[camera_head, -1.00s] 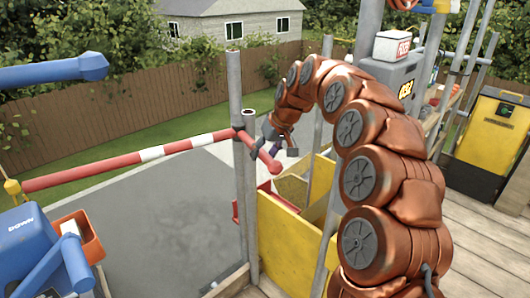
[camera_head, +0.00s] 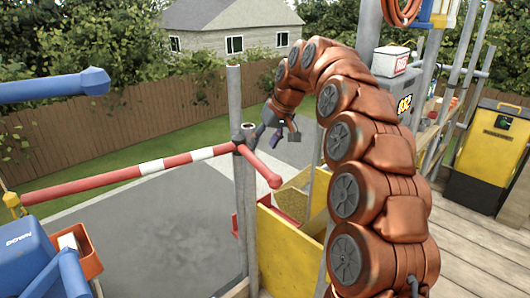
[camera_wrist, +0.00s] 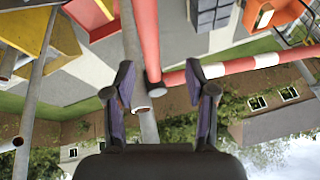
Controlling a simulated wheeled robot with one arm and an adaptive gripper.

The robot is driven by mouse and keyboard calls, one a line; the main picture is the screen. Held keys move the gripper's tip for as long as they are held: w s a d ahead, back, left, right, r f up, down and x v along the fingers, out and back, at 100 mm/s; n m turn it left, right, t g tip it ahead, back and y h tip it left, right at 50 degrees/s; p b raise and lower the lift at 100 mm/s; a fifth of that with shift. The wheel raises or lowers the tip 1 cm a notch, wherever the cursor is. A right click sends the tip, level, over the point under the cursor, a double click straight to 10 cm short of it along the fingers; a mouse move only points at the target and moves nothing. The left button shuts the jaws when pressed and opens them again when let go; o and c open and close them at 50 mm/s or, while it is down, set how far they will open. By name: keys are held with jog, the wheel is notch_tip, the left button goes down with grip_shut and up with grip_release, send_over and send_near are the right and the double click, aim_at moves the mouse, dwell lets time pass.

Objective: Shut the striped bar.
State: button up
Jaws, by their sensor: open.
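The striped bar (camera_head: 150,167), red and white, runs from a yellow fitting at the far left to a grey post at the middle in the head view. It also shows in the wrist view (camera_wrist: 240,66). A plain red arm (camera_head: 262,168) juts from the same post joint towards the wooden deck. My gripper (camera_head: 279,138) is open and empty, a little above and behind this red arm in the head view. In the wrist view my gripper (camera_wrist: 165,88) has its two purple-padded fingers spread, with the red arm and post joint seen between them; contact cannot be told.
Grey upright posts (camera_head: 239,210) stand by the bar's joint. A yellow bin (camera_head: 285,258) lies below the red arm. A blue box (camera_head: 30,262) and an orange tray are at the lower left. A yellow-black cabinet (camera_head: 490,150) stands right, beyond open deck.

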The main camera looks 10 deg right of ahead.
jog(key=shift+r, duration=0.85)
jog(key=shift+c, duration=0.2)
